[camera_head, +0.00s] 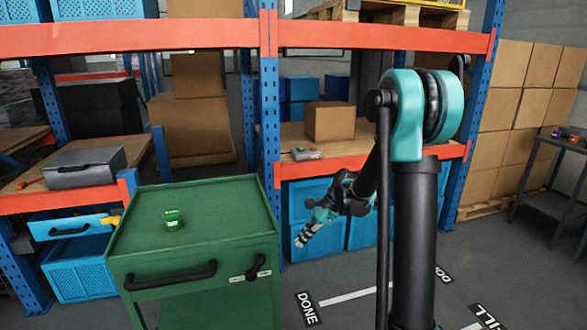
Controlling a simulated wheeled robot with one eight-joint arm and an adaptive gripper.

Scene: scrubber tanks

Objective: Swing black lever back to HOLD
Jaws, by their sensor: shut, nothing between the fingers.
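A small black lever (258,266) sits at the right end of the green cart's (195,255) front face. Its upper end tilts a little to the right. Small white labels (238,279) lie beside it, too small to read, so I cannot tell which one says HOLD. My gripper (302,240) hangs to the right of the cart, pointing down and left. It is shut and empty, apart from the lever and a little higher in the picture.
A black handle bar (170,276) runs across the cart's front. A green object (172,219) stands on the cart top. Orange and blue shelving (130,37) stands behind, with blue crates (360,225) low down. Floor around the DONE mark (307,309) is open.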

